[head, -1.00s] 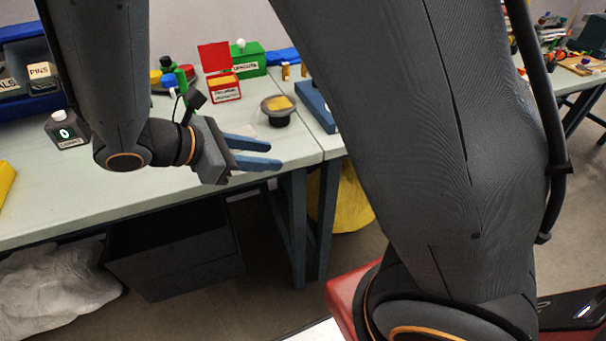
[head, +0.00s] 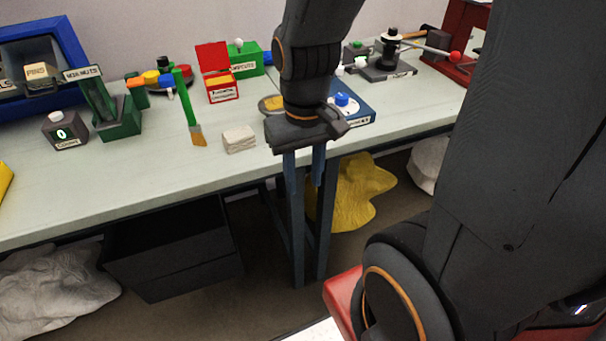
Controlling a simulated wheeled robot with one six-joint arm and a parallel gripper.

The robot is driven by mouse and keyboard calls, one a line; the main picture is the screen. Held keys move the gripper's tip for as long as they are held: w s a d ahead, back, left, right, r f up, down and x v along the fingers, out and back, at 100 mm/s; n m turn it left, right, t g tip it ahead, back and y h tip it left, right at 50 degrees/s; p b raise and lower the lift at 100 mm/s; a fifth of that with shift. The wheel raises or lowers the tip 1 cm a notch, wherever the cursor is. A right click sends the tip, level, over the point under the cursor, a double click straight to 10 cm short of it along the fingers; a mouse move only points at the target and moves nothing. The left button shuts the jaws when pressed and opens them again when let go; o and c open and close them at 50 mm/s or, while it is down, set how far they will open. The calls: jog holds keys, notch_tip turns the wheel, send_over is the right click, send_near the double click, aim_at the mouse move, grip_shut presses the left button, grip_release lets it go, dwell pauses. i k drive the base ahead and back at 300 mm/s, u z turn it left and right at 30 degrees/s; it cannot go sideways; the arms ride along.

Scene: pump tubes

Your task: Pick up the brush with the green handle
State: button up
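The brush with the green handle (head: 187,102) is on the table left of centre. Its handle points up and back in the picture, and its orange-tan bristles are at the lower end near a pale block. My gripper (head: 304,188) is to the right of the brush, at the table's front edge in the picture. Its two blue fingers point down with a gap between them, and I see nothing held. The fingers overlap the similar blue table legs behind them, so their tips are hard to make out.
A pale block (head: 239,139) lies between the brush and my gripper. A green bin (head: 119,121) and a counter (head: 65,131) stand left of the brush. A red box (head: 222,90) and a green box (head: 246,60) stand behind. The front strip of table is clear.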

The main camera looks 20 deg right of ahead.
aim_at(198, 138)
jog(key=z, duration=1.8)
jog(key=k, duration=0.85)
jog(key=u, duration=1.55)
jog(key=i, duration=0.1)
jog(key=u, duration=0.2)
